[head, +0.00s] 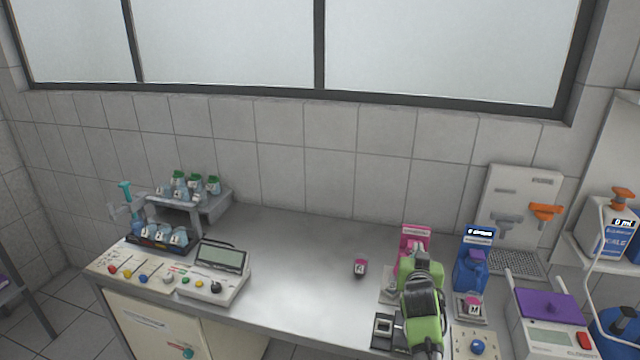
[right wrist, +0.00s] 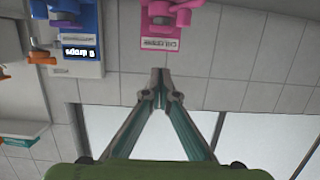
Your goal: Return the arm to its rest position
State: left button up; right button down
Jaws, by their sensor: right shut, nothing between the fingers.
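My right arm (head: 420,308), green and black, reaches up from the bottom edge at the right of the head view. It is in front of part of a pink dispenser (head: 416,234). My right gripper (right wrist: 159,82) shows in the right wrist view with its fingertips together and nothing between them. That view is upside down, with the pink dispenser (right wrist: 165,25) beyond the fingertips and the window below. The fingertips are hard to make out in the head view. My left gripper is not in view.
A blue dispenser (head: 473,262) stands right of my arm, with a small pink-topped container (head: 468,306) in front. A purple-lidded device (head: 548,310) is farther right. A rack and control panel (head: 210,285) are left. The bench's middle is mostly clear.

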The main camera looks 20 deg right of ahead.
jog(key=s+a+f+n+g+y, duration=0.2)
jog(key=s+a+f, duration=0.2)
jog(key=s+f, duration=0.45)
jog(key=s+a+f+n+g+y, duration=0.25)
jog(key=s+a, duration=0.45)
jog(key=s, duration=0.4)
jog(key=s+a+f+n+g+y, duration=0.1)
jog(key=s+a+n+g, duration=0.15)
jog(key=s+a, duration=0.65)
jog(key=s+a+f+n+g+y, duration=0.1)
jog(key=s+a+f+g+y, duration=0.2)
jog(key=s, duration=1.1)
notch_tip(320, 180, down, 31)
jog(key=s+g+b, duration=0.1)
jog(key=s+b, duration=0.1)
jog(key=b, duration=0.3)
jog(key=s+d+f+b, duration=0.1)
jog(key=s+f, duration=0.7)
jog(key=f, duration=0.1)
jog(key=s+d+f+g+b, duration=0.1)
jog(key=s+f+b, duration=0.1)
jog(key=s+f, duration=0.6)
notch_tip(320, 180, down, 2)
jog(key=shift+s+d+f+h, duration=0.15)
jog(key=shift+s+d+h, duration=0.15)
jog(key=shift+h, duration=0.15)
